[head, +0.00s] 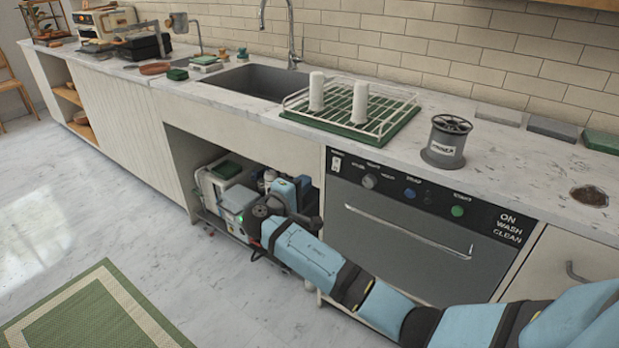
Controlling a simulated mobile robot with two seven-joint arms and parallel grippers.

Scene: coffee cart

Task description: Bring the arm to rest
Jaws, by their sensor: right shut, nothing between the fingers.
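My right arm comes in from the lower right and reaches across the dishwasher front to the open bay under the sink. My right gripper (308,222) is at its end, small and dark in front of the bay. It looks shut with nothing held, and the arm's wrist partly hides it. My left gripper is not in view.
The open bay holds a grey-white box (238,199) and several small items close to my wrist. The dishwasher (400,235) stands below a marble counter (465,165) with a dish rack (385,128) and a grey canister (446,145). Floor is free left of a green rug (75,315) and beyond.

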